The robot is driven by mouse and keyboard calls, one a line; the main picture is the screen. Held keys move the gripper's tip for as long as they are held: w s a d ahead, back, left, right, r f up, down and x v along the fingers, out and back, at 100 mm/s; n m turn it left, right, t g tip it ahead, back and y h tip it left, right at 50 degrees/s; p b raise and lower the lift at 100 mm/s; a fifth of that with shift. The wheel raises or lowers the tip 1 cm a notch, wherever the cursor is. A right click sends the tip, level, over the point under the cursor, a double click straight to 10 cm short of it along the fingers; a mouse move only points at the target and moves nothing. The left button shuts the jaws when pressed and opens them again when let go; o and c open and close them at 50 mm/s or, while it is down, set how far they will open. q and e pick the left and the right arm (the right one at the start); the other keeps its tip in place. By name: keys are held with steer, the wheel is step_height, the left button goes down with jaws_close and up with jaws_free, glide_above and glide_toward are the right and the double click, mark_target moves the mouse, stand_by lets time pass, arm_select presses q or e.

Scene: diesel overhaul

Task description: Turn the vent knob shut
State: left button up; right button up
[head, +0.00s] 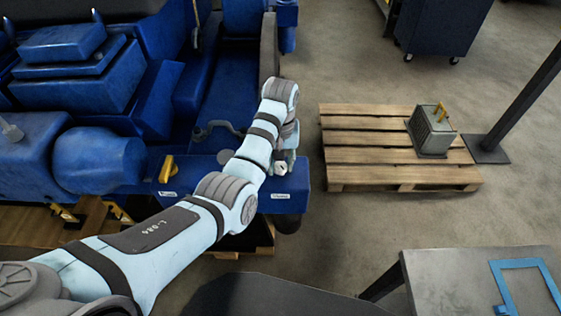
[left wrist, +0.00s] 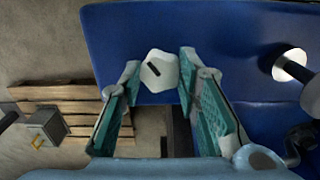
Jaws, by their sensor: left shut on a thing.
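The vent knob (left wrist: 159,72) is a pale, many-sided knob with a short dark slanted mark on its face, on the blue engine part (left wrist: 180,30). In the left wrist view, my left gripper (left wrist: 160,68) has one green-padded finger on each side of the knob, shut on it at the fingertips. In the head view, my left gripper (head: 284,163) is at the right end of a blue block (head: 290,197) with small white labels; my wrist largely hides the knob there. My right gripper is in neither view.
A yellow handle (head: 167,169) stands on the same blue block, to the left. A wooden pallet (head: 365,150) with a grey box (head: 431,132) lies on the floor to the right. A grey table (head: 450,280) with a blue frame (head: 497,282) is at front right.

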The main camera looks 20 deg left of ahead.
arm_select(q)
steer(key=m, duration=0.6)
steer(key=shift+r+m, duration=0.1)
steer(key=shift+m, duration=0.3)
stand_by(0.3)
steer(key=o, duration=1.1)
steer(key=shift+o, duration=0.3)
